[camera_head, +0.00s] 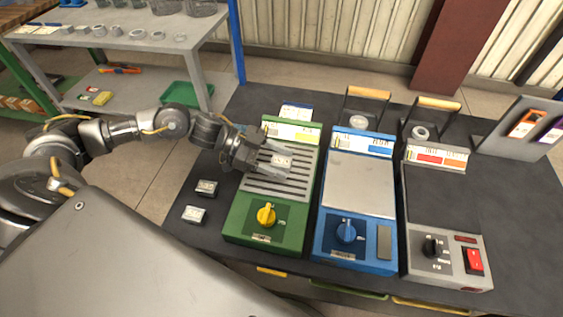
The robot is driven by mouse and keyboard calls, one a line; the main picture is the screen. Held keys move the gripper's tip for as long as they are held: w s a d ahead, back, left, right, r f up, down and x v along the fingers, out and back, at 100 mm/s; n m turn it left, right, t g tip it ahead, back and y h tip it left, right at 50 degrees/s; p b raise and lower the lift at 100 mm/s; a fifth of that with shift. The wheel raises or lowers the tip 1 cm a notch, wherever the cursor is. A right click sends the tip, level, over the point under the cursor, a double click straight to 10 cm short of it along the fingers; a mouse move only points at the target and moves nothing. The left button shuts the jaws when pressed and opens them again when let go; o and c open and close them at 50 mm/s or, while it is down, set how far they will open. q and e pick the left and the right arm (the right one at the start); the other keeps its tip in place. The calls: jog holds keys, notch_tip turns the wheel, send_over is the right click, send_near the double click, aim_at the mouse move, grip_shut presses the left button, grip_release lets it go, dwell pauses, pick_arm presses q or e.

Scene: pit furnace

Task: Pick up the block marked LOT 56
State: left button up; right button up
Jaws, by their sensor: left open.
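My left gripper (272,160) reaches in from the left and is open over the slatted top of the green unit (237,222). A small light metal block (282,161) with dark marking shows at its fingertips, apparently between them. I cannot tell whether the fingers touch it. Two more small marked blocks lie on the dark tabletop left of the green unit: one farther back (207,187) and one nearer (194,214). The markings are too small to read, so I cannot tell which block is LOT 56. My right gripper is not in view.
A blue unit (358,187) and a grey unit (437,205) stand right of the green one. Two wooden-handled holders (368,93) (439,103) rise behind them. A grey rack (513,143) is at the far right. A metal shelf (150,45) stands back left.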

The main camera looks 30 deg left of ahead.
pick_arm(q)
jog(key=shift+w+d+f, duration=0.1)
jog(key=shift+d, duration=0.25)
jog(key=shift+c, duration=1.2)
grip_shut()
